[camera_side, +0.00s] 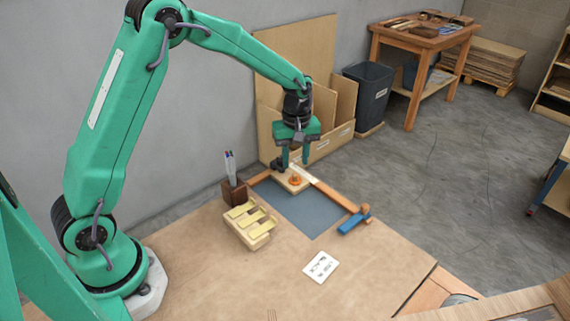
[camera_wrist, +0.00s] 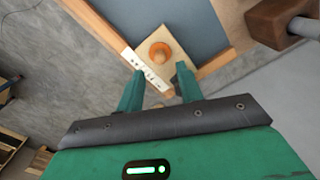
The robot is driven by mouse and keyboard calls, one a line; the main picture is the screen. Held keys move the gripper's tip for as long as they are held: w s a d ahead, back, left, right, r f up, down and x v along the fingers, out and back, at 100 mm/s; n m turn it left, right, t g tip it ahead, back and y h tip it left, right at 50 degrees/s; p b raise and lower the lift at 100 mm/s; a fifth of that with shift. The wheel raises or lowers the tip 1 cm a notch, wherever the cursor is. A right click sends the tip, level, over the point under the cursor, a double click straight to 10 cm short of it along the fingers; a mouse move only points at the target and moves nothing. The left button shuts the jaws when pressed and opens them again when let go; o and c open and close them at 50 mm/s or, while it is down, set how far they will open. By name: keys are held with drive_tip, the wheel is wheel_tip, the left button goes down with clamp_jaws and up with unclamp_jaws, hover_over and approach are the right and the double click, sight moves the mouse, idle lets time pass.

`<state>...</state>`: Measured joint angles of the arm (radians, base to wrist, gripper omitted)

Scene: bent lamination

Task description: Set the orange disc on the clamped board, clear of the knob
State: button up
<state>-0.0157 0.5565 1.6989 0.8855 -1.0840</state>
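The orange disc (camera_side: 296,180) lies on a small pale board (camera_side: 287,186) at the far corner of the blue-grey mat. In the wrist view the disc (camera_wrist: 160,54) shows a round raised middle and sits on the board (camera_wrist: 149,36). A dark knob (camera_side: 278,166) shows at the board's far left edge, beside the disc; a dark part at the right fingertip in the wrist view may be it. My gripper (camera_side: 295,163) is above the board's far side, fingers apart. In the wrist view the gripper (camera_wrist: 160,72) holds nothing, and the disc is beyond its fingertips.
A white strip (camera_side: 303,174) lies by the board.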

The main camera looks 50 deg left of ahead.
sight(294, 174)
wheel_tip(294, 174, up, 8)
drive_tip(key=shift+f, duration=0.15)
idle(0.6)
drive_tip(key=s+r+m+t, duration=0.3)
drive_tip(key=s+r+m, duration=0.3)
drive_tip(key=s+r, duration=0.55)
drive_tip(key=s+f+m+t, duration=0.1)
drive_tip(key=s+m, duration=0.5)
drive_tip(key=s, duration=0.8)
drive_tip(key=shift+s+d+f+m+t, duration=0.15)
drive_tip(key=shift+s+d+m+t, duration=0.2)
drive_tip(key=shift+t, duration=0.45)
